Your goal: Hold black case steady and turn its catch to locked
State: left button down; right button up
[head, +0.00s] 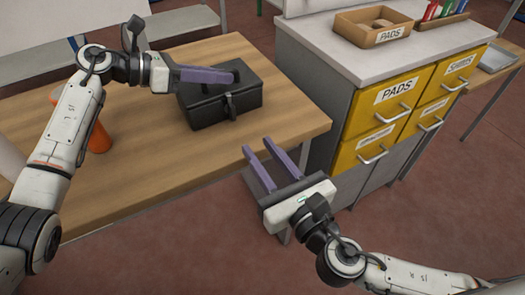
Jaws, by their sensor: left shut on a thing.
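The black case (207,112) sits on the wooden table, near its right part. Its catch (231,105) is a dark upright tab on the front face; I cannot tell which way it is turned. My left gripper (234,76) reaches over the case from the left, its purple fingers shut on the dark handle at the top of the lid. The fingers hide part of the lid. My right gripper (261,160) is open and empty, in front of the table's right edge, apart from the case and below it in the picture.
An orange object (98,138) stands on the table (170,168) at left, partly behind my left arm. A grey cabinet (318,82) with yellow drawers stands close to the table's right end, with a pads tray (372,38) on top. The tabletop in front of the case is clear.

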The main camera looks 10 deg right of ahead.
pick_arm(q)
jog(key=c, duration=1.7)
grip_release()
